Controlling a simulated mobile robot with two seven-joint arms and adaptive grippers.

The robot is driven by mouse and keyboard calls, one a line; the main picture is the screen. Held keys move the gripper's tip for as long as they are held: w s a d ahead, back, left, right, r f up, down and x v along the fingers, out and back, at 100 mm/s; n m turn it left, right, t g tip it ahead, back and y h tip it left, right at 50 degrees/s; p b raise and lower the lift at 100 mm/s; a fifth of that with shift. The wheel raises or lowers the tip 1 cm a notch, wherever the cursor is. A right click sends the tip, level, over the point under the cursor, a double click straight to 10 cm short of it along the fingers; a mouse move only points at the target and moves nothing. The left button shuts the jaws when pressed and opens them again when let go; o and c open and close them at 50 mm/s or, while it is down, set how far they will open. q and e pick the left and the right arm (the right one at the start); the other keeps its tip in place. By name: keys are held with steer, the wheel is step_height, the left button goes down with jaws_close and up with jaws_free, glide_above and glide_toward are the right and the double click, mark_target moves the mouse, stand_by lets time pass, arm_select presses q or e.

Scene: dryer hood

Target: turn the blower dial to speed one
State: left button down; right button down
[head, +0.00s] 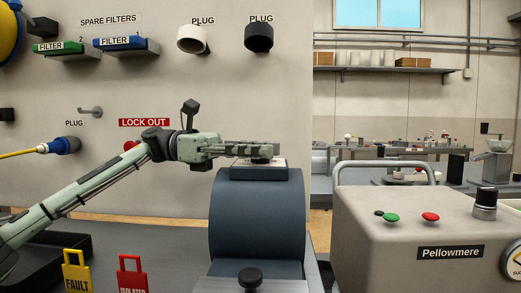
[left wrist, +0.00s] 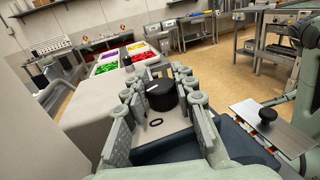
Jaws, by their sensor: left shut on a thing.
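The blower dial (left wrist: 161,95) is a black round knob on a pale plate (left wrist: 165,142). A dark ring-shaped mark shows on the plate near it, and a small white mark shows by the knob's edge. In the head view, part of the dial (head: 261,160) shows under my left gripper (head: 263,149), on top of the dark blue-grey blower housing (head: 257,215). The left gripper reaches in level from the left. Its fingers lie on both sides of the dial and are shut on it. The dial's speed setting cannot be read. My right gripper is not in view.
A beige Pellowmere machine (head: 400,230) with green and red buttons and a black knob (head: 486,197) stands at the right. Another black knob (head: 250,278) sits in front of the blower. Red and yellow tags (head: 132,278) stand at the lower left. The wall behind holds filters and plugs.

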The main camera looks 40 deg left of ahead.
arm_select(q)
steer(key=c, duration=1.2)
jaws_free()
steer(key=v, duration=0.7)
steer(key=shift+a, duration=0.3)
steer(key=shift+s+d, duration=0.1)
